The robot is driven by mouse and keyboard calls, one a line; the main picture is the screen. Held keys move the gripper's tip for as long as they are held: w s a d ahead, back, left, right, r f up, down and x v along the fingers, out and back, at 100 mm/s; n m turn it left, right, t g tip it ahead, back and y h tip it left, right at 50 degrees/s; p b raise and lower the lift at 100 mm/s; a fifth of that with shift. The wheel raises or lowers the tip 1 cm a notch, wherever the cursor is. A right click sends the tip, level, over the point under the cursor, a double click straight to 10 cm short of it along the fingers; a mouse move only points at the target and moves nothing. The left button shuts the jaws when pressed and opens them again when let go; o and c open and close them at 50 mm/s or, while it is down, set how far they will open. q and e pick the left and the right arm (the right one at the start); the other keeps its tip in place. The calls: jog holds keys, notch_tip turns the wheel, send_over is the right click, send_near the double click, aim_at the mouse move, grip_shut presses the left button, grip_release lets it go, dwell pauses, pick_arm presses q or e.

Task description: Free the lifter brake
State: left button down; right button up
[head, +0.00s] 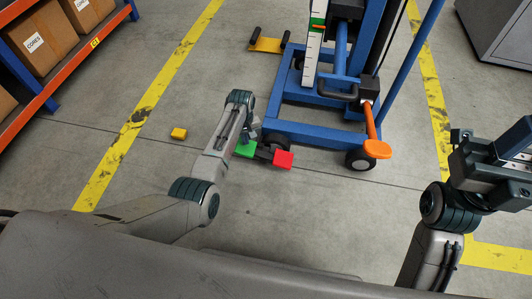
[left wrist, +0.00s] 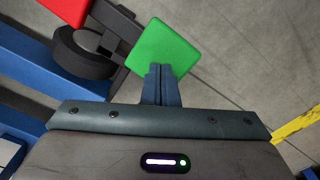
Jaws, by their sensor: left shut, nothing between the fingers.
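The blue lifter (head: 310,130) stands on wheels in the upper middle of the head view. At its near left wheel is a brake with a green pedal (head: 245,149) and a red pedal (head: 283,160) on a dark bar. In the left wrist view the green pedal (left wrist: 163,47) is just beyond my fingertips and the red pedal (left wrist: 65,8) is at upper left, above the wheel (left wrist: 82,55). My left gripper (left wrist: 160,70) is shut and empty, its tips at the green pedal's edge; I cannot tell whether they touch. My right gripper (head: 512,142) is at far right, away from the lifter.
An orange-ended lever (head: 376,148) sticks out at the lifter's near right. A shelf with boxes (head: 42,40) is at upper left, a grey cabinet (head: 500,30) at upper right. The floor in front is clear.

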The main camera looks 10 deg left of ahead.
aim_at(246, 147)
pick_arm(q)
jog(key=shift+f, duration=0.1)
jog(key=shift+f+b, duration=1.25)
jog(key=shift+f, duration=1.05)
notch_tip(246, 147, up, 9)
jog(key=p, duration=1)
jog(key=shift+r, duration=0.2)
jog(key=shift+f, duration=0.15)
